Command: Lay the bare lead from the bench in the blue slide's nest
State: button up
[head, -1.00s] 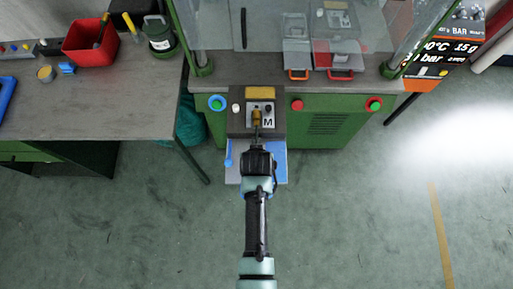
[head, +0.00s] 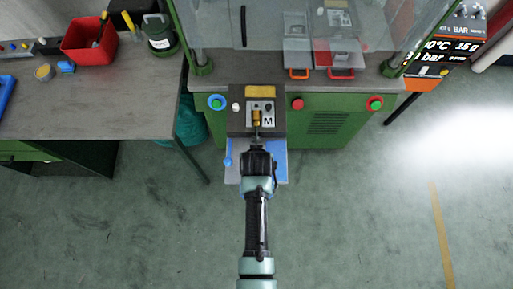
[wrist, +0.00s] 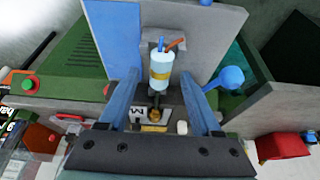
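The bare lead (wrist: 159,72) is a pale cylinder with a yellow band and orange and blue wire ends, seen in the wrist view. It appears to lie in the grey nest (wrist: 160,35) of the blue slide (wrist: 114,32). My gripper (wrist: 161,78) has a finger on each side of the lead, with a narrow gap visible on both sides, so it looks open around it. In the head view my gripper (head: 257,146) is over the slide (head: 273,167) and hides the lead and nest.
A dark block with an M label (head: 268,121) and a brass part (head: 256,117) stands just beyond the gripper. The grey bench (head: 100,115) with a red bin (head: 90,42) is at left.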

jog(key=v, duration=1.3)
jog(key=shift+w, duration=0.15)
dwell(0.5)
